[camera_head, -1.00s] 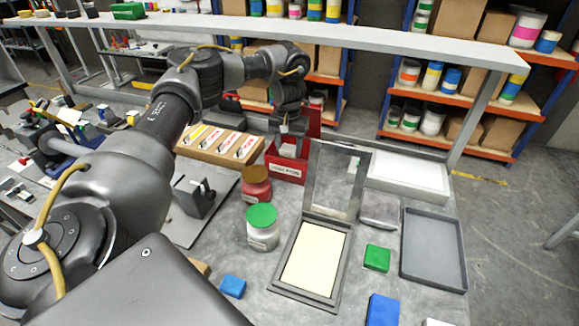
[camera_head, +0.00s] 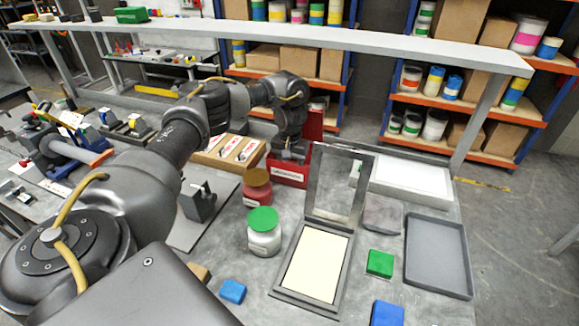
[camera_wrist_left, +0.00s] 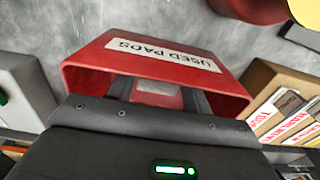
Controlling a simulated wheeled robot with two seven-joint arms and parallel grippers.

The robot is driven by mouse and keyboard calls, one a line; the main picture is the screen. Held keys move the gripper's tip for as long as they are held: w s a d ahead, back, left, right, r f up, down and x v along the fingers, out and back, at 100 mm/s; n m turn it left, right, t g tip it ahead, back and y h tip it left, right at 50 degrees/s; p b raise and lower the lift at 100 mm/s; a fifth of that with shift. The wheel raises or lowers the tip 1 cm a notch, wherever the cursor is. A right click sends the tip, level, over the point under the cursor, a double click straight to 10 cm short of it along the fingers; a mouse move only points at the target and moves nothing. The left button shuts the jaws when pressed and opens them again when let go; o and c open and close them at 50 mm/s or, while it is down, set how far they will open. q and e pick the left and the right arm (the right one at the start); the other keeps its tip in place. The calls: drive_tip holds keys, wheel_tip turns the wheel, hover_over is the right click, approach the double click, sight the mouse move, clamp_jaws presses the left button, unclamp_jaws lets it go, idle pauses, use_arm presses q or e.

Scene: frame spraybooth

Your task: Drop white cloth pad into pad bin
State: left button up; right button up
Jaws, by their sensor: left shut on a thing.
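The red pad bin (camera_head: 288,173) stands at the back of the bench. Its "USED PADS" label faces up in the left wrist view (camera_wrist_left: 90,62). My left gripper (camera_head: 291,153) reaches down into the bin's open top, its fingers between the bin walls. It is shut on the white cloth pad, which shows as a small pale patch (camera_wrist_left: 158,88) between the fingers in the left wrist view. In the head view the pad is hidden behind the bin's front wall and the gripper. My right gripper is not in view.
A brown-lidded red jar (camera_head: 257,188) and a green-lidded jar (camera_head: 264,238) stand in front of the bin. A cardboard box with cards (camera_head: 228,151) is left of it. A hinged frame (camera_head: 313,265) and grey tray (camera_head: 437,255) lie to the right.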

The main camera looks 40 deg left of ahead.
use_arm(q)
drive_tip(key=shift+f, duration=0.15)
drive_tip(key=shift+f, duration=0.45)
drive_tip(key=o, duration=1)
drive_tip(key=shift+c, duration=0.2)
drive_tip(key=shift+r, duration=0.35)
wheel_tip(320, 180, up, 13)
drive_tip(key=p, duration=0.1)
drive_tip(key=shift+f+p, duration=0.2)
drive_tip(key=shift+p, duration=0.15)
